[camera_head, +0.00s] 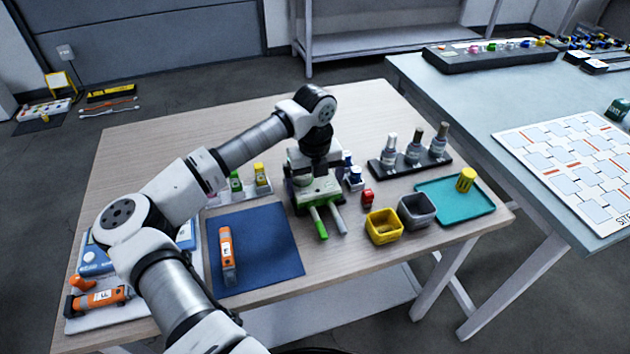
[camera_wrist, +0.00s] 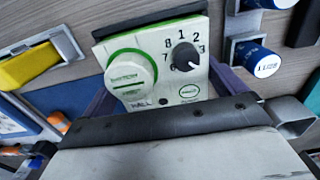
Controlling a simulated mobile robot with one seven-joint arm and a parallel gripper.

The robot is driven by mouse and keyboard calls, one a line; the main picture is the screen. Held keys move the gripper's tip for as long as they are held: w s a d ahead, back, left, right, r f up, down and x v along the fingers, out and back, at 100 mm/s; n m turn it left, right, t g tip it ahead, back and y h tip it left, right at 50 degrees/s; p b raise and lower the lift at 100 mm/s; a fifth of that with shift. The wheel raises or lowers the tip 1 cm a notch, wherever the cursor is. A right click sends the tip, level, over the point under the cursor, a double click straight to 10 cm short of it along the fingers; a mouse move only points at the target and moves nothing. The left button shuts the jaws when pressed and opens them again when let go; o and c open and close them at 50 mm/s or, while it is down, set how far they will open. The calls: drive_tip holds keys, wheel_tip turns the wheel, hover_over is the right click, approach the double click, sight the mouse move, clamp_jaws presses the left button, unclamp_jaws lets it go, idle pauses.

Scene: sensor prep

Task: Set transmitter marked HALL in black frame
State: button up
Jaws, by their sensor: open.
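The pale device with HALL lettering (camera_wrist: 136,103) faces the wrist camera. It carries a round white cap with a green ring (camera_wrist: 131,82) and a dark numbered dial (camera_wrist: 187,57). In the head view, a pale box (camera_head: 312,190), apparently the same device, sits on the wooden table below my gripper (camera_head: 313,172), with a green rod and a grey rod pointing toward the front. My gripper is open, with its dark fingers on both sides of the device in the wrist view; contact cannot be told. I cannot identify the black frame with certainty.
A black rack (camera_head: 377,171) holds three upright bottles at right. A yellow bin (camera_head: 383,227), a grey bin (camera_head: 416,211) and a teal tray (camera_head: 455,207) stand nearer the front. An orange tool (camera_head: 227,256) lies on the blue mat (camera_head: 272,252). The back of the table looks clear.

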drive_tip(key=shift+s+a+r, duration=0.1)
idle(0.3)
drive_tip(key=shift+r, duration=0.3)
drive_tip(key=shift+r, duration=0.1)
drive_tip(key=shift+r+p, duration=1.45)
drive_tip(key=shift+r, duration=1.55)
drive_tip(key=shift+f, duration=0.1)
